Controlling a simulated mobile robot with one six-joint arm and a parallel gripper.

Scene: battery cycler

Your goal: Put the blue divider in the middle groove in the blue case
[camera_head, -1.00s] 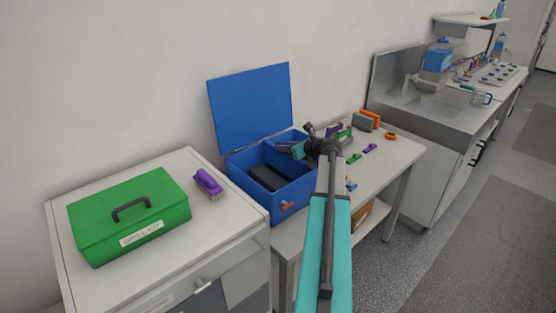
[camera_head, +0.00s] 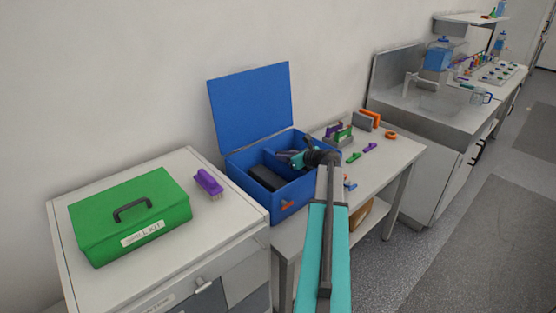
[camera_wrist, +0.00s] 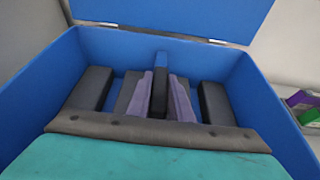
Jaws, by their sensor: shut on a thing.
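The blue case (camera_head: 285,205) stands open on the bench, its lid (camera_head: 250,108) tilted up at the back. My gripper (camera_head: 287,157) is inside or just over the case opening. Dark blocks (camera_wrist: 91,89) lie on both sides of the fingers.
A green spill kit (camera_head: 130,215) and a purple brush (camera_head: 208,183) are on the left cabinet. Small coloured parts (camera_head: 355,157) and an orange-and-grey item (camera_head: 366,120) lie right of the case. A sink (camera_head: 440,100) is farther right.

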